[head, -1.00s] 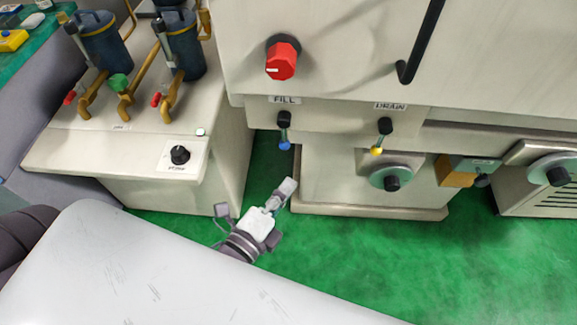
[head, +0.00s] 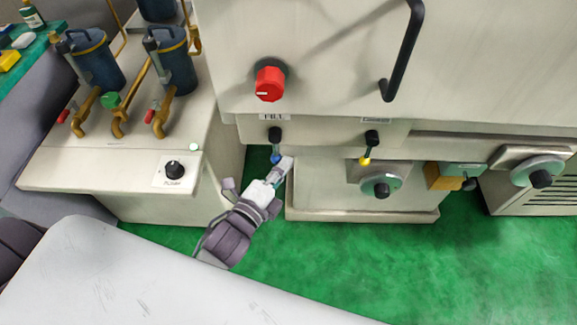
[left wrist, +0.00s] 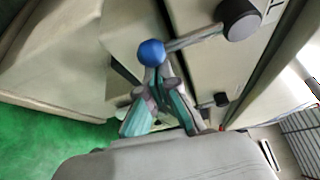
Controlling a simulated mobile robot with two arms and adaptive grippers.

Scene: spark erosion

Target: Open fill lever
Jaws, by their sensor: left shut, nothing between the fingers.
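The fill lever (head: 275,146) hangs down from its black pivot under the FILL label (head: 274,117) on the machine front. It has a thin rod and a blue ball end. In the left wrist view the blue ball (left wrist: 151,52) sits just beyond my fingertips, with the rod running right to the black hub (left wrist: 238,18). My left gripper (head: 284,166) is at the lever's lower end in the head view. In the left wrist view its fingers (left wrist: 157,82) are shut and empty, close to the ball; contact cannot be told. My right gripper is out of view.
The drain lever (head: 368,148) with a yellow end hangs to the right. A red knob (head: 269,83) and a black handle (head: 405,55) are above. A side cabinet (head: 110,170) with filters stands at left. Green floor (head: 300,255) is open in front.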

